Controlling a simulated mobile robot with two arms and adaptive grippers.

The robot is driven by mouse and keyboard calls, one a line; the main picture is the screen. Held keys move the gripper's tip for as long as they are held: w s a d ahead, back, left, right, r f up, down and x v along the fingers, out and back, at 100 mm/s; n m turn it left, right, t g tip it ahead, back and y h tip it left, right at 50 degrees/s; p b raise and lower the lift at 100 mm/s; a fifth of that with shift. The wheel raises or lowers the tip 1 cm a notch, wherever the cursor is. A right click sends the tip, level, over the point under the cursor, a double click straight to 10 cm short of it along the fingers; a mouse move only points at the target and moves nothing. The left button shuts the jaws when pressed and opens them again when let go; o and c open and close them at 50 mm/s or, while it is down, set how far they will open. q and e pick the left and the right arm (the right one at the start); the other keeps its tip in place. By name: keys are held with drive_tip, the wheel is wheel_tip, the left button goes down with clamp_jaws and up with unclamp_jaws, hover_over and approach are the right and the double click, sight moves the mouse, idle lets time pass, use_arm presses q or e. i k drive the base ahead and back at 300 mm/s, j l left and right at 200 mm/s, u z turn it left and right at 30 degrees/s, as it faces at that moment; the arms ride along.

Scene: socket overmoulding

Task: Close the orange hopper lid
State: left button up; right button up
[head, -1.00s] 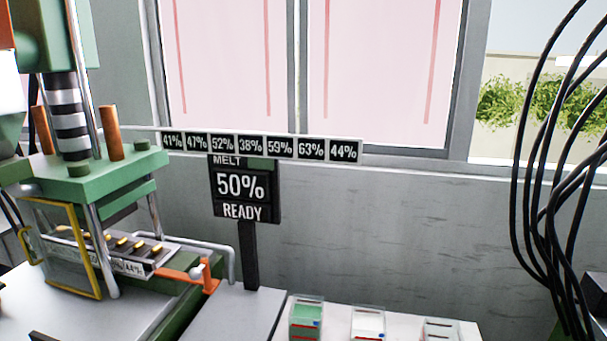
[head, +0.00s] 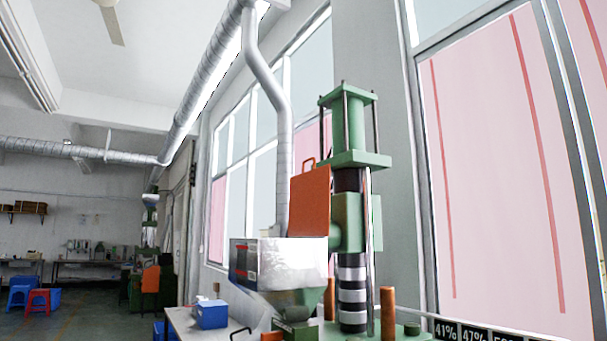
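The orange hopper lid (head: 309,212) stands upright, raised at the right side of the hopper. It has an orange handle (head: 309,164) at its top edge. The metal hopper (head: 288,262) is below and to the left of the lid, with its top edge about level with the lid's lower part. The inside of the hopper is hidden from this low angle. Neither of my grippers shows in the head view.
The green moulding press (head: 350,125) with a striped barrel (head: 352,290) stands right beside the hopper. A silver duct (head: 282,150) comes down behind the hopper. A table with a blue box (head: 211,314) is at the lower left. Open floor lies farther left.

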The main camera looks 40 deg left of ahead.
sight(310, 195)
drive_tip(key=j+u, duration=0.7)
drive_tip(key=i+j+u, duration=0.15)
drive_tip(key=u, duration=0.2)
drive_tip(key=i+j+u, duration=0.8)
drive_tip(key=i+j, duration=0.2)
drive_tip(key=i+j+u, duration=0.25)
drive_tip(key=i+u, duration=0.2)
drive_tip(key=i, duration=0.25)
drive_tip(key=i+z, duration=0.3)
drive_tip(key=i+j+z, duration=0.2)
drive_tip(key=i+z, duration=0.15)
drive_tip(key=i, duration=0.15)
drive_tip(key=i+j+z, duration=0.4)
drive_tip(key=z, duration=0.4)
drive_tip(key=i+j+z, duration=0.2)
drive_tip(key=z, duration=0.3)
drive_tip(key=i+j+z, duration=0.25)
drive_tip(key=z, duration=0.2)
drive_tip(key=i+j+z, duration=0.15)
drive_tip(key=j+z, duration=0.15)
drive_tip(key=z, duration=0.2)
drive_tip(key=j+z, duration=0.3)
drive_tip(key=z, duration=0.2)
drive_tip(key=i, duration=0.05)
